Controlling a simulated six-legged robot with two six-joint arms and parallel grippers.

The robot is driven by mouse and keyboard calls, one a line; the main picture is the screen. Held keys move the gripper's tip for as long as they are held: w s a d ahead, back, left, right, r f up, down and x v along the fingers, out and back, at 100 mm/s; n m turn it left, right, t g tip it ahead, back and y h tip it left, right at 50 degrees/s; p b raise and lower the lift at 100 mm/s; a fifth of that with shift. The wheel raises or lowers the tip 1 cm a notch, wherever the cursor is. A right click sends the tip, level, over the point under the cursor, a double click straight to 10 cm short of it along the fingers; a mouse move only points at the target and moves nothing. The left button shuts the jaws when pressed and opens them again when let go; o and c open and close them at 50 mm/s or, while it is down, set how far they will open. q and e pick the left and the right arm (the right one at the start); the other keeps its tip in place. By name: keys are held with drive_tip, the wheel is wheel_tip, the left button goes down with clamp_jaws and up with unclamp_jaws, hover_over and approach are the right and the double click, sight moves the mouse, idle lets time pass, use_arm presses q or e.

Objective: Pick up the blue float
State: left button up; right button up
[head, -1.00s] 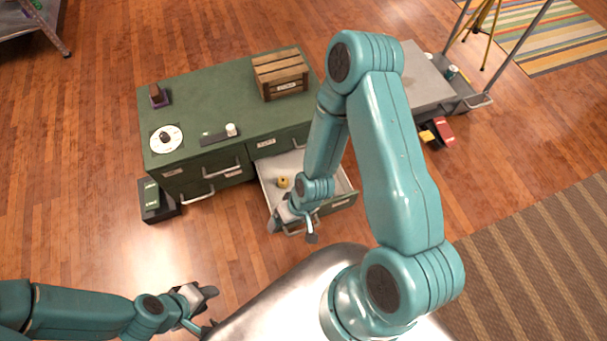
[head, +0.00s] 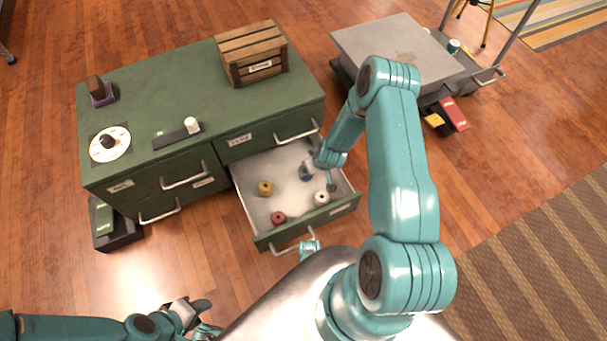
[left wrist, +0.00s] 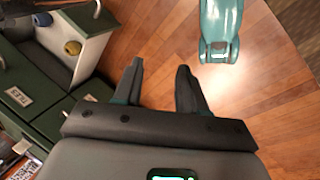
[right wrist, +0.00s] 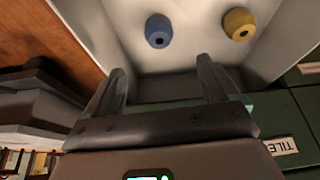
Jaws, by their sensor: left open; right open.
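The blue float (right wrist: 158,31) is a small round piece with a dark centre hole, lying on the pale floor of the open drawer (head: 262,219). In the head view the blue float (head: 306,173) lies close beside my right gripper (head: 319,181), partly covered. My right gripper (right wrist: 160,85) is open and empty, with the float beyond its fingertips, between their lines. My left gripper (head: 203,313) is open and empty, low and left of the drawer.
A yellow float (head: 265,187), a red float (head: 278,217) and a white float (head: 321,197) share the drawer. Its walls surround them. The green cabinet (head: 175,85) bears a wooden crate (head: 254,68). A grey cart (head: 395,45) stands at right.

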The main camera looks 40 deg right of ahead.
drive_tip(key=b+x, duration=0.1)
drive_tip(key=x, duration=0.2)
drive_tip(key=b+x, duration=0.2)
drive_tip(key=x, duration=0.2)
drive_tip(key=b+x, duration=0.1)
drive_tip(key=x, duration=0.2)
drive_tip(key=shift+s+f, duration=0.1)
drive_tip(key=shift+f, duration=0.35)
drive_tip(key=b+x, duration=0.3)
drive_tip(key=x, duration=0.1)
drive_tip(key=shift+s, duration=0.1)
drive_tip(key=shift+w+f+b, duration=0.3)
drive_tip(key=shift+f+b, duration=0.05)
drive_tip(key=shift+f, duration=0.1)
use_arm(q)
drive_tip(key=w+a+f+t, duration=0.1)
drive_tip(key=w+f, duration=0.2)
drive_tip(key=f, duration=0.4)
drive_tip(key=shift+w+a+f, duration=0.3)
drive_tip(key=shift+f, duration=0.1)
use_arm(e)
drive_tip(key=c, duration=1.1)
